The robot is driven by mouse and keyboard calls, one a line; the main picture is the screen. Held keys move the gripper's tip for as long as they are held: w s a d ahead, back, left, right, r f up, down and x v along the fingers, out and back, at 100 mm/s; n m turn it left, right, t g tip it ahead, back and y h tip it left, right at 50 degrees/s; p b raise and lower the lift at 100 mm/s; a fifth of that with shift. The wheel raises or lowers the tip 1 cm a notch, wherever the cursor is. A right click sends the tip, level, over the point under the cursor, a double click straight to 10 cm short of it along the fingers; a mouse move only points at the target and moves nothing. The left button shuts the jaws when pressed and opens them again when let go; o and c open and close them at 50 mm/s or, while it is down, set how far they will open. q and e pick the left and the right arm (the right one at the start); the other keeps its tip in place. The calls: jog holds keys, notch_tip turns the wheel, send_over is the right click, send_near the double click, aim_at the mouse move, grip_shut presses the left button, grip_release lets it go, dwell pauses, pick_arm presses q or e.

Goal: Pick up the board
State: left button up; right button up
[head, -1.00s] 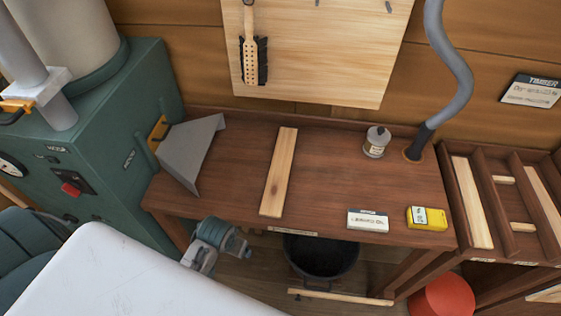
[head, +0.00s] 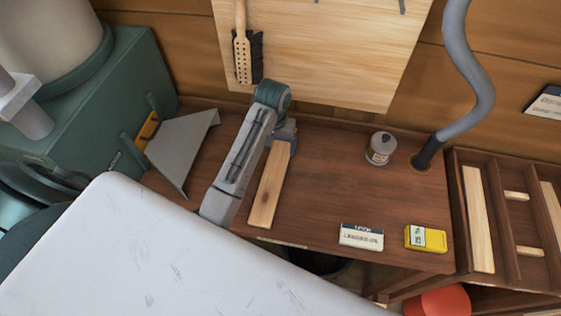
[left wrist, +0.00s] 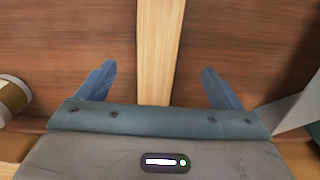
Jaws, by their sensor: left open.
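The board (head: 268,192) is a long, narrow, pale wooden strip lying flat on the brown workbench (head: 310,205). My left gripper (head: 284,135) is over the far end of the board in the head view and hides that end. In the left wrist view the board (left wrist: 158,45) runs between the two blue fingers of my left gripper (left wrist: 158,85). The fingers are open, with a gap on each side of the board. I cannot tell how high they are above the bench. My right gripper is not in view.
A grey metal scoop-like piece (head: 182,148) is left of my arm. A small jar (head: 381,148), a white labelled box (head: 361,236) and a yellow box (head: 426,238) stand to the right. A grey hose (head: 470,80) rises at the back right. The bench between board and jar is clear.

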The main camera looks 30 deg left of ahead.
aim_at(275, 170)
pick_arm(q)
jog(key=s+f+b, duration=0.1)
jog(key=f+b, duration=0.1)
jog(key=b, duration=0.1)
jog(key=shift+s+f, duration=0.1)
jog(key=shift+s, duration=0.05)
jog(key=shift+d+f, duration=0.1)
jog(key=shift+f, duration=0.3)
jog(key=f+p, duration=0.1)
jog(key=f, duration=0.2)
jog(key=f+p, duration=0.2)
jog(key=f, duration=0.1)
jog(key=shift+s+d, duration=0.2)
jog(key=shift+f, duration=0.35)
jog(key=shift+w+f, duration=0.15)
jog(key=c, duration=1.2)
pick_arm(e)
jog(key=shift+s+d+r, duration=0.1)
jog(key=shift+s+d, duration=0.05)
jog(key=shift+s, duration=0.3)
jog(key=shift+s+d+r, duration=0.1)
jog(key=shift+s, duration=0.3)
